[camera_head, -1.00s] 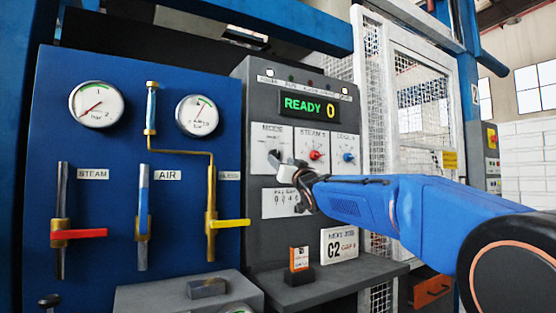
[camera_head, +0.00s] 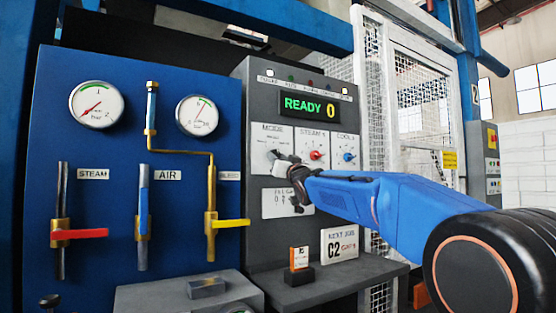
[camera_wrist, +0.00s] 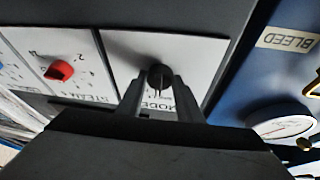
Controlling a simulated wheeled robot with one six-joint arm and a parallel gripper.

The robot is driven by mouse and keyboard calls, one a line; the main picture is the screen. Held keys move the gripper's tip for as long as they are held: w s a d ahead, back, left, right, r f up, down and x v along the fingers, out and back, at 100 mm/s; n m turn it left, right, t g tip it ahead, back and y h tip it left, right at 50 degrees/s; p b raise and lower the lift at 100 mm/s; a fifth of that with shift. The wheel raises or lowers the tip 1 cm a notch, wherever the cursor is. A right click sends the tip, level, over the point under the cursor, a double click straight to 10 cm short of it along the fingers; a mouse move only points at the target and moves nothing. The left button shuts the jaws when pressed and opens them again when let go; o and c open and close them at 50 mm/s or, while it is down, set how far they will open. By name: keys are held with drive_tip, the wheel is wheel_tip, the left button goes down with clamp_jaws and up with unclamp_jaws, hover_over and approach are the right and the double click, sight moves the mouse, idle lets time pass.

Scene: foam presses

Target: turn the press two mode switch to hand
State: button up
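The mode switch is a black knob (camera_wrist: 160,77) on a white plate marked MODE, seen upside down in the wrist view. In the head view the mode plate (camera_head: 266,139) is at the upper left of the grey panel, and my gripper partly covers the knob. My gripper (camera_wrist: 160,86) faces the plate with one fingertip on each side of the knob. It looks open, with a narrow gap to the knob; contact is hard to tell. The pointer's setting is not readable. The display (camera_head: 309,106) reads READY 0.
The red steam knob (camera_head: 315,155) and blue knob (camera_head: 348,157) sit right of the mode switch. A shelf (camera_head: 335,284) below carries an orange-and-white box (camera_head: 299,258) and a NEXT JOB card (camera_head: 339,244). A blue panel (camera_head: 110,140) with valves and gauges stands left.

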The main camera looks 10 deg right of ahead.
drive_tip(key=shift+n, duration=0.4)
drive_tip(key=shift+w+d+n+g+y, duration=0.15)
drive_tip(key=shift+n+g+y, duration=0.35)
drive_tip(key=shift+n+y, duration=1.15)
drive_tip(key=shift+d+n+g+y, duration=0.2)
drive_tip(key=shift+n+g+y, duration=0.35)
drive_tip(key=shift+n, duration=2)
drive_tip(key=shift+w+d+n+g+y, duration=0.15)
drive_tip(key=shift+n+g+y, duration=0.3)
drive_tip(key=shift+n+y, duration=1.2)
drive_tip(key=shift+s+n+h, duration=0.1)
drive_tip(key=shift+n+h, duration=0.35)
drive_tip(key=shift+n, duration=0.1)
drive_tip(key=o, duration=1)
drive_tip(key=shift+o, duration=0.2)
drive_tip(key=v, duration=1.7)
drive_tip(key=shift+s, duration=0.2)
